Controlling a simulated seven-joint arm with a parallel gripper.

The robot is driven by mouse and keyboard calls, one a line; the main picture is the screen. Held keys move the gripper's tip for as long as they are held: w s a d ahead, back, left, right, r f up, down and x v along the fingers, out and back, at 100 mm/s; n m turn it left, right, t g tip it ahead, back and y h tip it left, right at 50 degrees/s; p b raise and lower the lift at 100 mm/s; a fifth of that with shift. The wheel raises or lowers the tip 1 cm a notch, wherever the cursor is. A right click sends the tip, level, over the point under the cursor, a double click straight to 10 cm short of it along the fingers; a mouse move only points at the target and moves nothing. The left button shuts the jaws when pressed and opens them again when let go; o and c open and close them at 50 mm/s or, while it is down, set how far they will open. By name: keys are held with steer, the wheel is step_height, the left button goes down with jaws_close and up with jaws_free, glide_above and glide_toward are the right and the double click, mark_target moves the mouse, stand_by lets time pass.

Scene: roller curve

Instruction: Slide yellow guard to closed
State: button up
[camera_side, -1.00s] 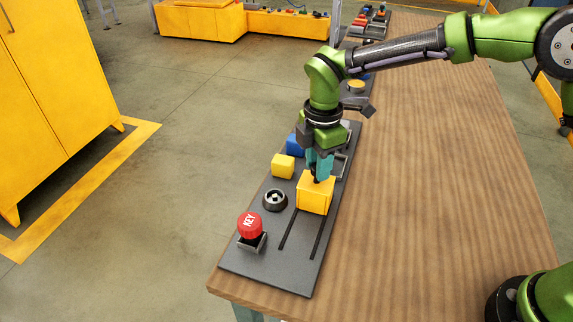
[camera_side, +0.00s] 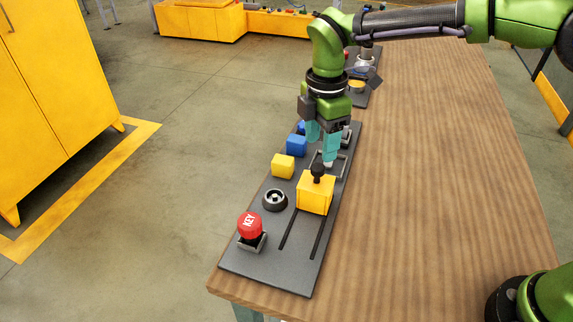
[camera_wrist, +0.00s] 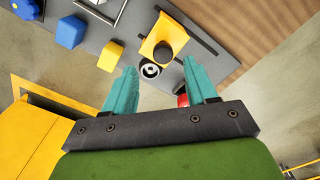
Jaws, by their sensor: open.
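The yellow guard (camera_side: 314,197) is a box with a black knob (camera_side: 318,171) on top. It sits on the grey panel at the upper end of two dark parallel slots (camera_side: 302,235). My gripper (camera_side: 321,152), with teal fingers, is open and empty, above and just behind the guard's knob in the side view. It looks apart from the knob. In the wrist view the guard (camera_wrist: 158,42) and its dark knob lie beyond my open fingers (camera_wrist: 163,85), with nothing between the fingertips touching it.
A metal handle (camera_side: 341,165) stands behind the guard. The wooden table (camera_side: 430,200) to the right is clear.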

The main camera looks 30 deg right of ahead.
step_height(320, 180, up, 11)
stand_by(0.5)
steer(key=s+d+f+m+t+y, duration=0.2)
steer(key=s+d+m+t, duration=0.5)
steer(key=s+d+m, duration=1)
steer(key=s+f+m, duration=0.1)
steer(key=s+m, duration=0.2)
steer(key=m, duration=0.2)
steer(key=shift+d, duration=0.3)
steer(key=shift+f, duration=0.1)
